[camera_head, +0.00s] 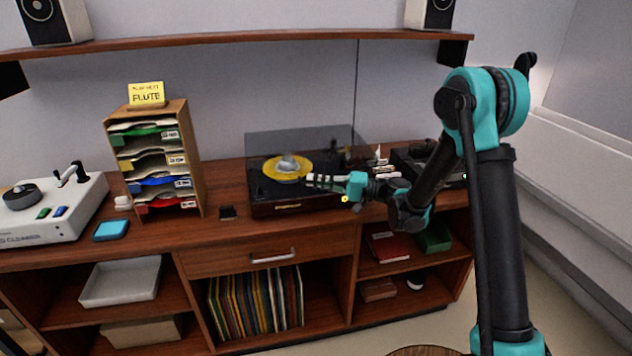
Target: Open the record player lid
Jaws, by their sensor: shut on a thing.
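The record player (290,207) stands on the wooden cabinet, a dark deck with a wood front. Its lid (290,141) shows as a smoky see-through panel above the back of the deck; its exact angle is hard to tell. A yellow disc (270,172) with a silver piece on top lies on the deck. My gripper (311,180) reaches in from the right, at the front middle of the player, just right of the disc. It is shut, apparently on the lid's front edge, but the contact is too small to see clearly.
A wooden letter rack (196,150) and a white machine (55,213) stand to the left. A dark device (415,163) stands close on the right, behind my arm. A shelf (240,39) with speakers runs above. The cabinet top just left of the player is mostly clear.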

